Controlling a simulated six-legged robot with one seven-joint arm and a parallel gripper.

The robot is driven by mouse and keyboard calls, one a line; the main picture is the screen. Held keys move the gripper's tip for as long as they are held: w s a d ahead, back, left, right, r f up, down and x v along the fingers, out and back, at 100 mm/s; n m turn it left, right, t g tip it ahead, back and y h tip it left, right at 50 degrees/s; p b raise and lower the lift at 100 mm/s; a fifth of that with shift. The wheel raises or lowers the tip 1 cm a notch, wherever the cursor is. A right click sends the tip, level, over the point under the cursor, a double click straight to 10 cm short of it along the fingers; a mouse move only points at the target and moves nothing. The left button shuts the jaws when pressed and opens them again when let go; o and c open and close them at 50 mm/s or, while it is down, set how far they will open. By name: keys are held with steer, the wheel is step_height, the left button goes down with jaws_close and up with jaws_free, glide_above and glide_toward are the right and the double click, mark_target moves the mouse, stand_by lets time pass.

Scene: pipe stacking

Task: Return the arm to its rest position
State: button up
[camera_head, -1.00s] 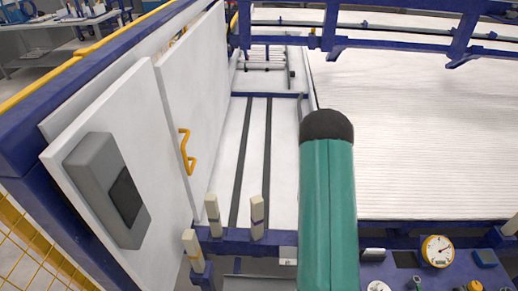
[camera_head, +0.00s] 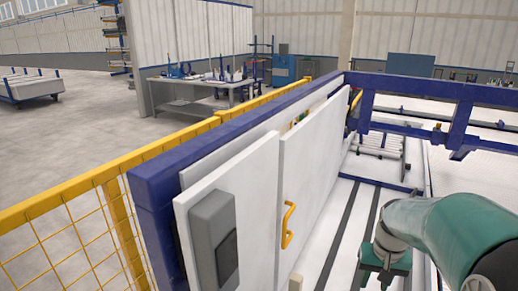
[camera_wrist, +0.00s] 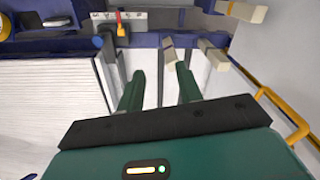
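My green arm shows at the right edge of the head view, bent over the white bed beside the cabinet. My gripper (camera_wrist: 159,88) shows in the wrist view as two green fingers spread apart, with nothing between them. The fingers point toward the machine's front edge and some pale upright posts (camera_wrist: 213,55). I cannot make out the fingertips in the head view, and no held object is visible.
A white cabinet (camera_head: 300,175) with a yellow handle (camera_head: 287,226) stands close left of my arm. A yellow mesh fence (camera_head: 85,225) runs to the left. A blue beam (camera_head: 440,92) crosses behind. A workbench (camera_head: 200,90) stands farther back, with open floor left.

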steer(key=s+a+r+n+t, duration=0.3)
steer(key=s+a+r+t, duration=0.2)
steer(key=s+a+r, duration=0.6)
steer(key=s+a, duration=0.3)
steer(key=shift+s+r, duration=0.3)
steer(key=shift+s, duration=0.1)
